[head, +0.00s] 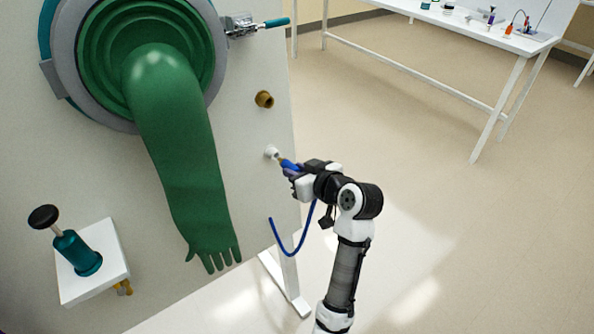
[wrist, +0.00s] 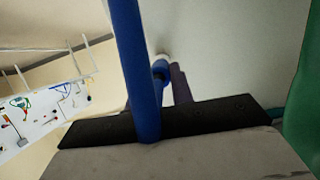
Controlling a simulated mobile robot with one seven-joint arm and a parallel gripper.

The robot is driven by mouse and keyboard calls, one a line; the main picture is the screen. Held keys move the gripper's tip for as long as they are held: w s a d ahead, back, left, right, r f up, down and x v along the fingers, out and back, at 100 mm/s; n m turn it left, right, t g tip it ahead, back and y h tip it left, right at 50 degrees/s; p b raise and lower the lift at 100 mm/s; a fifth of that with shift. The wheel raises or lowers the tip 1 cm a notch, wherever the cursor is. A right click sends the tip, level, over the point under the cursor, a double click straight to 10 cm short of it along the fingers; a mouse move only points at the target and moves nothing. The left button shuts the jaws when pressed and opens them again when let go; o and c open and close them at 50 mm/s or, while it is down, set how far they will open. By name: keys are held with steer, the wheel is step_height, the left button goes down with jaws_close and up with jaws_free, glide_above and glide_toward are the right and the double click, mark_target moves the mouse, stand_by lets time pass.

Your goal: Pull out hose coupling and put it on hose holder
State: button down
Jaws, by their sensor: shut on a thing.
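The blue hose coupling (head: 287,164) has a brass-coloured tip that points at the white port (head: 271,152) on the panel. The tip meets or nearly meets the port; I cannot tell how far in it sits. My gripper (head: 293,171) is shut on the coupling from the right. In the wrist view the coupling (wrist: 159,70) lies in line with the white port (wrist: 163,57), partly hidden by the blue hose (wrist: 137,70). The hose hangs in a loop below my gripper. A brass fitting (head: 264,99) sits above the port; I cannot tell whether it is the hose holder.
A long green glove (head: 180,150) hangs from the round glove port left of the coupling. A toggle clamp (head: 245,25) is above. A white shelf (head: 95,285) with a teal plunger device (head: 75,250) is lower left. Open floor lies right; a white table (head: 450,85) stands behind.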

mark_target(296, 168)
steer(key=shift+w+a+f, duration=0.1)
steer(key=shift+w+a, duration=0.35)
steer(key=shift+w, duration=0.2)
steer(key=shift+w+a+f, duration=0.1)
steer(key=shift+w+a, duration=0.35)
steer(key=shift+w, duration=0.2)
stand_by(0.4)
steer(key=c, duration=1.1)
jaws_free()
steer(key=shift+c, duration=0.2)
steer(key=b+v, duration=0.2)
steer(key=v, duration=1.1)
steer(key=shift+s+d, duration=0.15)
steer(key=shift+s, duration=0.2)
steer(key=shift+r, duration=0.1)
